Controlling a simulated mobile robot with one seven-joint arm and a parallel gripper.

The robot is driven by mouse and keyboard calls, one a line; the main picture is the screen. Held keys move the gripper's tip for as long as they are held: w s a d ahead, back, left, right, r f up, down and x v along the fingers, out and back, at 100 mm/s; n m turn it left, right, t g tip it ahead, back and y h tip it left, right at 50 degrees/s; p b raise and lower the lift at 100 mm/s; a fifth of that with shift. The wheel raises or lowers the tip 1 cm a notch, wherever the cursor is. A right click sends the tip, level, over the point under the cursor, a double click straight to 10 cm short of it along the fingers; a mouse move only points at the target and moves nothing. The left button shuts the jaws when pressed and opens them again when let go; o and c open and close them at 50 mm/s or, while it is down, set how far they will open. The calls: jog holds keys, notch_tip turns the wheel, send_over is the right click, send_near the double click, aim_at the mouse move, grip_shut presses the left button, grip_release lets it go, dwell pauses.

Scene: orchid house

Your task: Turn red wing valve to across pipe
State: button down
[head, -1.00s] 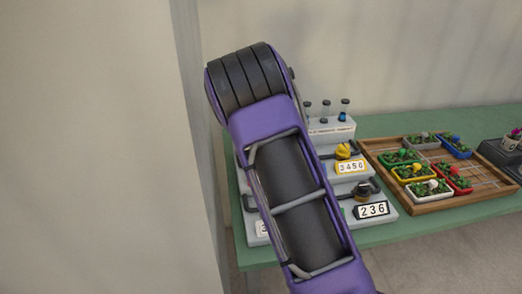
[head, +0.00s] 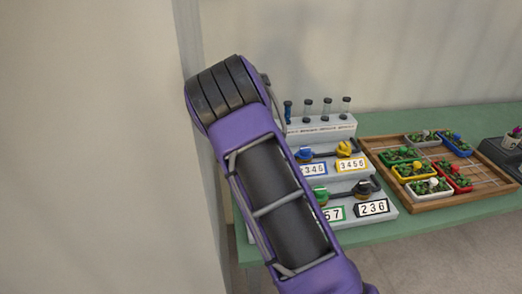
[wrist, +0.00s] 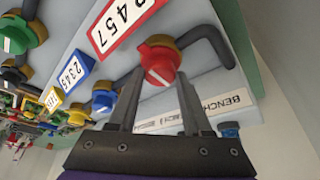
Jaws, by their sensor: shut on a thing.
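The red wing valve (wrist: 158,60) sits on a brass-coloured base at the top middle of the wrist view, with a dark pipe (wrist: 212,40) bending off to its right. My gripper (wrist: 159,76) has one finger on each side of the valve's lower part and is shut on it. A white mark shows on the red wing, slanting; I cannot tell its exact angle to the pipe. A red-edged number plate (wrist: 120,20) stands beside it at the upper left. In the head view my arm hides the red valve and my gripper.
A wooden tray (head: 440,205) of planters lies to the right. A pale wall (head: 90,150) is close on the left.

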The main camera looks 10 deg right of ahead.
jog(key=shift+c, duration=1.7)
grip_release()
jog(key=v, duration=1.7)
jog(key=shift+r, duration=0.25)
